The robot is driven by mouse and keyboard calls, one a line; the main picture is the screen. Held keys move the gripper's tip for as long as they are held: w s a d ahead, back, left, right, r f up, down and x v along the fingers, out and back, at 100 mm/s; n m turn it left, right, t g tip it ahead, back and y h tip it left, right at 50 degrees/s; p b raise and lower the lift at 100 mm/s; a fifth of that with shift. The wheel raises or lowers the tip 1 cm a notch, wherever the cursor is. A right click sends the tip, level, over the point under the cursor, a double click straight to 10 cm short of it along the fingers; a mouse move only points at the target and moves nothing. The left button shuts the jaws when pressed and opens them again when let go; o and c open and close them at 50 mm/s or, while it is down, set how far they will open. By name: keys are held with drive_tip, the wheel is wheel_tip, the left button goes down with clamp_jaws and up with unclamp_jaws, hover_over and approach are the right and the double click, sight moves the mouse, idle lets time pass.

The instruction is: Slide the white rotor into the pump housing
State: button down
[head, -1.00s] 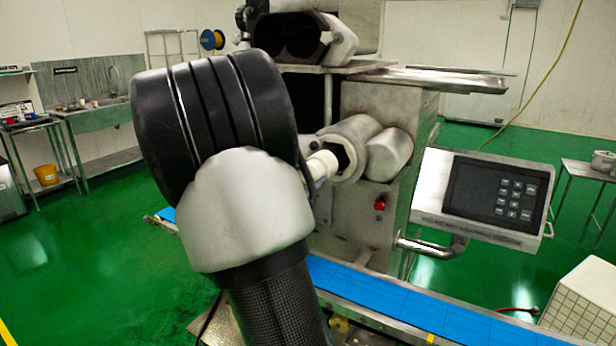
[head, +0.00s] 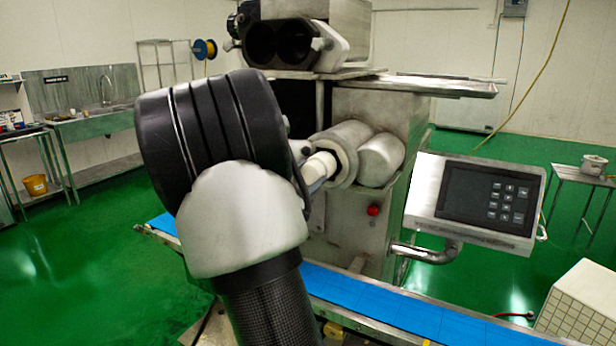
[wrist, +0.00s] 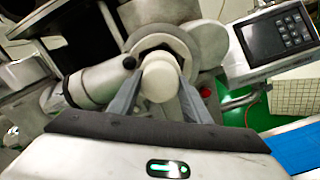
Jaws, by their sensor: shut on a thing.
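The white rotor (head: 321,165) is a pale cylinder held in front of the open mouth of the pump housing (head: 343,138), a grey metal barrel on the machine's front. My gripper (wrist: 160,88) is shut on the rotor, with one finger on each side of it in the wrist view. The rotor (wrist: 159,78) covers the middle of the housing's round opening (wrist: 153,42) there. In the head view the rotor's far end overlaps the mouth's dark opening. I cannot tell how deep it sits. My arm hides most of the gripper in the head view.
A second, closed metal cylinder (head: 381,161) sits right of the housing. A control panel (head: 478,197) and a red button (head: 373,209) are on the right. A blue conveyor (head: 390,310) runs below. A dark-tipped metal tube (wrist: 100,82) lies close left of the gripper.

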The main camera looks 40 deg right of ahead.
drive_tip(key=shift+d, duration=0.1)
drive_tip(key=shift+b+x, duration=1.05)
drive_tip(key=shift+x, duration=2.15)
drive_tip(key=shift+w, duration=0.1)
drive_tip(key=c, duration=0.9)
unclamp_jaws()
drive_tip(key=shift+r, duration=0.1)
drive_tip(key=shift+w+r, duration=0.1)
drive_tip(key=shift+w+b+v, duration=0.2)
drive_tip(key=shift+b+v, duration=0.2)
drive_tip(key=shift+v, duration=2.45)
drive_tip(key=shift+s+a, duration=0.7)
drive_tip(key=shift+a, duration=0.15)
